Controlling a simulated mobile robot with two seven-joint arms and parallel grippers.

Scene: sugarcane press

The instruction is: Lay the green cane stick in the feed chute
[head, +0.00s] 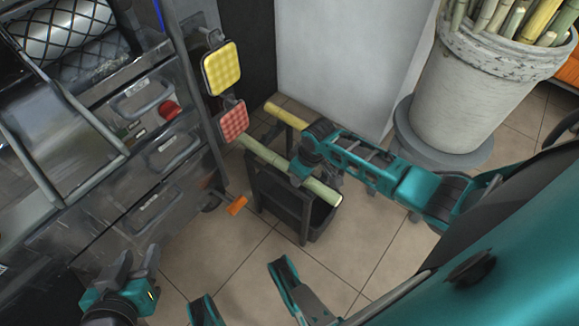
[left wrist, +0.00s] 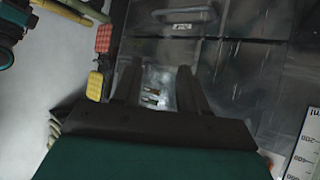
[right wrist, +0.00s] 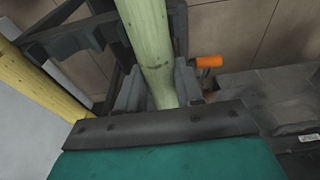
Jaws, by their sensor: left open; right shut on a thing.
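The green cane stick (head: 322,191) slants over a dark rack at the middle of the head view. My right gripper (head: 303,168) is shut on it, partly hiding its middle. In the right wrist view the stick (right wrist: 150,40) runs between the fingers (right wrist: 158,88). I cannot tell whether it still touches the rack. The press stands at the left, with ridged rollers (head: 65,35) and what looks like the metal feed chute (head: 45,125) in front of them. My left gripper (head: 135,264) is open and empty, low beside the drawers; its fingers (left wrist: 158,85) show apart in the left wrist view.
A yellow cane (head: 286,115) lies at the rack's (head: 285,205) far side. Yellow (head: 222,68) and red (head: 232,121) pads project from the press's side. A white bucket of canes (head: 470,95) stands back right. Tiled floor (head: 240,265) is open in front of the rack.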

